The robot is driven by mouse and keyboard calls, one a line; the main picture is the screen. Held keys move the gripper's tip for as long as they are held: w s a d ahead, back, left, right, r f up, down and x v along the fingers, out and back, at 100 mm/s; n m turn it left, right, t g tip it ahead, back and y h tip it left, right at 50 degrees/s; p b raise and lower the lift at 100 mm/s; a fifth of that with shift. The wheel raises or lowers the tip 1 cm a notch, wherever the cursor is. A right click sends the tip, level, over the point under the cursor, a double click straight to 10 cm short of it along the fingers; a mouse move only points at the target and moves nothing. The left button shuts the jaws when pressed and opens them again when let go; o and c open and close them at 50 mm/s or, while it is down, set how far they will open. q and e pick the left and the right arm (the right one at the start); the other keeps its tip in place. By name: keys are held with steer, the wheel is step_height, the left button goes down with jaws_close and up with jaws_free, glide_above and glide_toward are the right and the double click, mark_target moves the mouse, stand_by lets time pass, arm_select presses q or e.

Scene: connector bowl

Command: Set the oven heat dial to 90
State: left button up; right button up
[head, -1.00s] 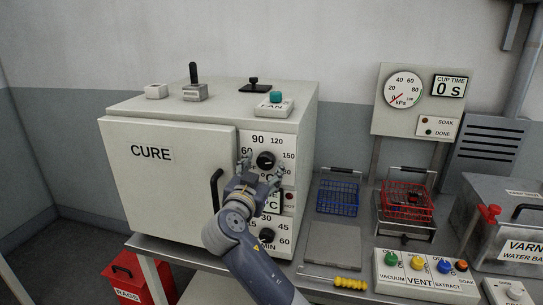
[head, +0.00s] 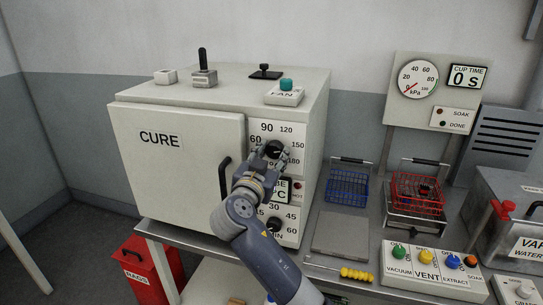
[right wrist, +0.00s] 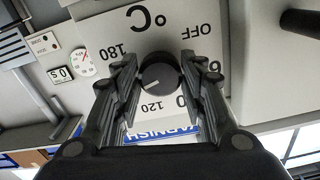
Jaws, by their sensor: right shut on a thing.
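The oven heat dial is a round black knob (head: 274,148) on the white front panel of the CURE oven (head: 180,165), with numbers printed around it. In the right wrist view the knob (right wrist: 161,72) sits between the two dark fingers, and the scale appears upside down. A white line on the knob points to the lower left there, roughly between 120 and the spot hidden by the left finger. My right gripper (head: 262,162) is shut on the knob, one finger on each side (right wrist: 160,80). The fingers hide parts of the scale, including most of 90. My left gripper is not in view.
The oven's black door handle (head: 223,177) is just left of my right wrist. A lower dial (head: 273,224) and a small display are below, partly behind my arm. A blue basket (head: 347,187), a red basket (head: 418,190) and a button box (head: 434,267) stand right of the oven.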

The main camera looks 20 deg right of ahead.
steer(key=shift+n, duration=0.6)
steer(key=n, duration=0.3)
steer(key=shift+d, duration=0.1)
steer(key=n+p, duration=0.1)
steer(key=n, duration=0.3)
steer(key=shift+r+n+p, duration=0.15)
steer(key=shift+n+p, duration=0.2)
steer(key=shift+n, duration=0.05)
steer(key=n+p, duration=0.3)
steer(key=n, duration=0.2)
steer(key=shift+d+r, duration=0.1)
steer(key=shift+r, duration=0.05)
steer(key=n+p, duration=0.3)
steer(key=n, duration=0.2)
steer(key=shift+n+p, duration=0.35)
steer(key=shift+n, duration=0.05)
steer(key=o, duration=0.8)
steer(key=shift+o, duration=1.3)
steer(key=shift+d+f, duration=0.1)
steer(key=shift+f, duration=0.1)
